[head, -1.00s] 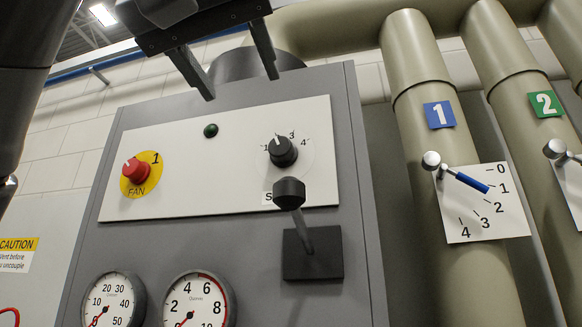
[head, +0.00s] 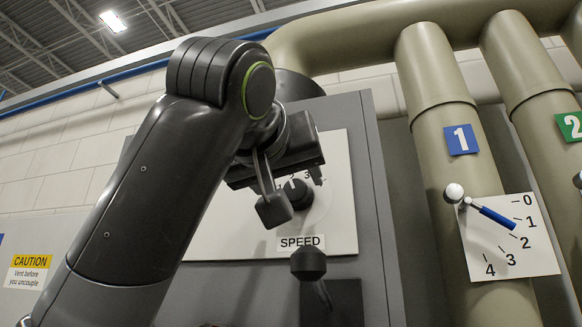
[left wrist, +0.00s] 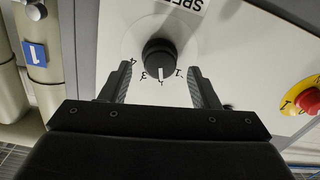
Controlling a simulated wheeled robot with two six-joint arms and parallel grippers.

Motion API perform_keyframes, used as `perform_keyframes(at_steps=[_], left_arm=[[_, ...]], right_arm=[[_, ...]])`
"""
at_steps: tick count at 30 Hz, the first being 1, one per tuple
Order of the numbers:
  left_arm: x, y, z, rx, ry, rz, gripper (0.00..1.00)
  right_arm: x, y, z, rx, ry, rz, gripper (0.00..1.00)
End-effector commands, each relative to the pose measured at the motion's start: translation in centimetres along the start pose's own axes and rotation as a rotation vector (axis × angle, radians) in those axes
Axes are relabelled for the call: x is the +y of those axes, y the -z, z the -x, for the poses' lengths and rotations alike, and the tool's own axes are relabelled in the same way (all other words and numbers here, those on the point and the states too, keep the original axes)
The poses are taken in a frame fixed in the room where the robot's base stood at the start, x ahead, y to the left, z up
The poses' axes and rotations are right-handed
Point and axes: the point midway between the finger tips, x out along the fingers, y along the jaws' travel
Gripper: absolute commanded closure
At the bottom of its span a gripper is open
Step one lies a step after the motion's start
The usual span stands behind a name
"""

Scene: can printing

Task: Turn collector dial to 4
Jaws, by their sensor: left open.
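The collector dial is a black round knob on a white panel marked SPEED. It shows in the head view (head: 294,192), partly covered by my left gripper, and in the left wrist view (left wrist: 160,58). Its white mark points at about 2, with 1, 3 and 4 beside it. My left gripper (head: 295,191) is open in front of the panel. In the left wrist view (left wrist: 155,67) its two fingers are apart, one to each side of the knob, with nothing held. I cannot tell whether the fingertips reach past the knob's face. My right gripper is not in view.
A black lever (head: 308,263) stands out below the dial. Pipes with a blue-handled valve (head: 492,216) stand to the right in the head view. My left arm covers the panel's left part.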

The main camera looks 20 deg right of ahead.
Motion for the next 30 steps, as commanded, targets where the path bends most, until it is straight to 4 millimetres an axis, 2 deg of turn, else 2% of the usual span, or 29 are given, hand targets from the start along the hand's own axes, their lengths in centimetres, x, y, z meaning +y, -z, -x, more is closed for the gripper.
perform_keyframes(at_steps=[6, 14, 24, 30], left_arm=[[0.0, 0.0, -1.5, 0.0, 0.0, -0.001, 0.44], [0.0, -0.1, -1.5, 0.001, 0.0, -0.001, 0.44], [0.0, -0.1, -1.5, 0.001, 0.0, -0.001, 0.89], [0.0, -0.1, -1.5, 0.001, 0.0, -0.012, 0.89]], right_arm=[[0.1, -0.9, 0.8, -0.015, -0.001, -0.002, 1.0], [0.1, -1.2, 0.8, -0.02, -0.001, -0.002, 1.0], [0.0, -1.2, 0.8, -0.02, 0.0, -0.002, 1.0], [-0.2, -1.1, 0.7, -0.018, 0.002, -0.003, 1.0]])
